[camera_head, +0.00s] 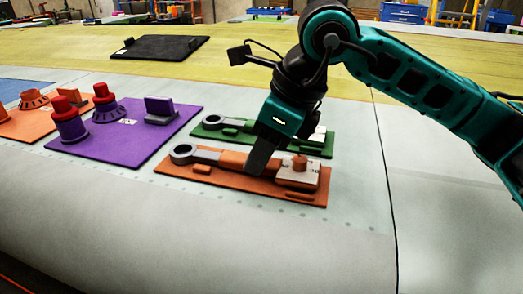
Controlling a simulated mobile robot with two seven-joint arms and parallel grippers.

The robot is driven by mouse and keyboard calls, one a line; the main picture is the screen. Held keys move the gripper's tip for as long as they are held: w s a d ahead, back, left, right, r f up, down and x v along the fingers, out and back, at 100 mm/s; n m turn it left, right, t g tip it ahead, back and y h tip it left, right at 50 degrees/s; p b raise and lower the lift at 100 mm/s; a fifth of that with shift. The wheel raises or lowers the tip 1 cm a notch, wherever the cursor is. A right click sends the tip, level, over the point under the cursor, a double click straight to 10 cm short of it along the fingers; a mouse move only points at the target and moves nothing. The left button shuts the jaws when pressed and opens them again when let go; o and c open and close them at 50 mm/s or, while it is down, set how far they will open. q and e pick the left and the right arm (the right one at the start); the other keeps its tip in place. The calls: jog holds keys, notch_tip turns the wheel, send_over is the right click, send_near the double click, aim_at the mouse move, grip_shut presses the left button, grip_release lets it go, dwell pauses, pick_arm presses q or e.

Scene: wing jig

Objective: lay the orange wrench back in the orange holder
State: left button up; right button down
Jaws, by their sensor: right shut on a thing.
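The orange holder (220,181) is a flat orange base lying on the pale wing surface, with small raised blocks and a grey block with an orange knob at its right end. The orange wrench (231,160) lies along the holder, its dark ring end at the left and its orange handle running right. My right gripper (262,160) comes down from above and is shut on the wrench's handle. The fingers hide part of the handle, and I cannot tell whether the wrench rests fully on the base. My left gripper is not in view.
A green holder (318,152) with a similar wrench lies just behind the orange one. A purple board (112,155) with red-topped parts is at the left, beside an orange board (18,128). A black plate (157,47) lies farther back. The surface in front is clear.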

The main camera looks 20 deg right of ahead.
jog(key=c, duration=0.8)
grip_release()
jog(key=shift+f, duration=0.1)
jog(key=v, duration=1.3)
